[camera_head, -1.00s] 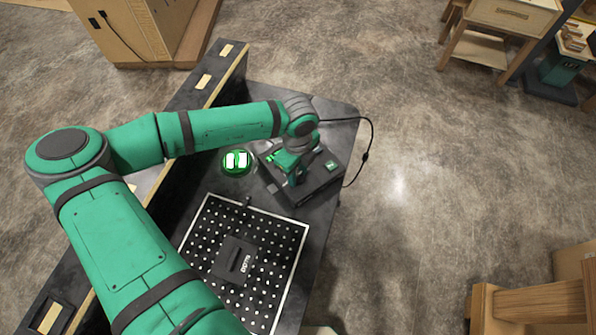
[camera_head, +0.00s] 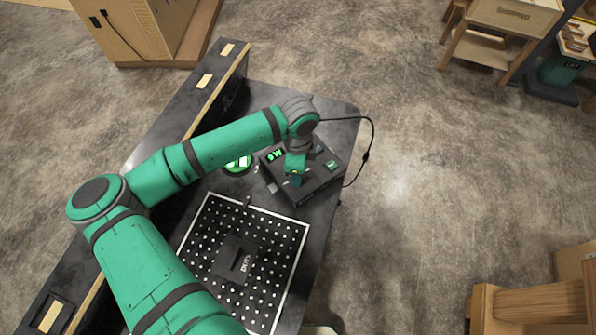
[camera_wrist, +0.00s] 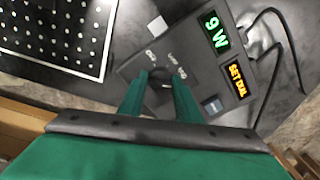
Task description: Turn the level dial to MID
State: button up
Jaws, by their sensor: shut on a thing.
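The dark console (camera_head: 325,178) stands on the black table, with its level dial (camera_wrist: 162,77) on the top face. In the wrist view the two green fingers of my gripper (camera_wrist: 161,82) are shut on the dial from both sides, and they hide much of it. Small pale labels (camera_wrist: 176,58) lie beside the dial, too small to read surely. A green-lit display (camera_wrist: 215,32) shows a digit and a letter, perhaps "9 W". An orange display (camera_wrist: 237,80) reads "SET DIAL". In the head view my gripper (camera_head: 296,178) is down at the console top.
A dotted black mat (camera_head: 215,230) with a dark labelled block (camera_head: 236,258) lies nearer on the table. A round green-lit thing (camera_head: 238,164) is partly under my arm. A black cable (camera_head: 371,140) loops off the table's right side.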

jog(key=shift+s+n, duration=0.15)
jog(key=shift+n, duration=1.55)
jog(key=o, duration=1.1)
jog(key=shift+c, duration=0.2)
jog(key=shift+d+r, duration=0.1)
jog(key=shift+r, duration=0.2)
notch_tip(320, 180, up, 10)
jog(key=shift+w, duration=0.25)
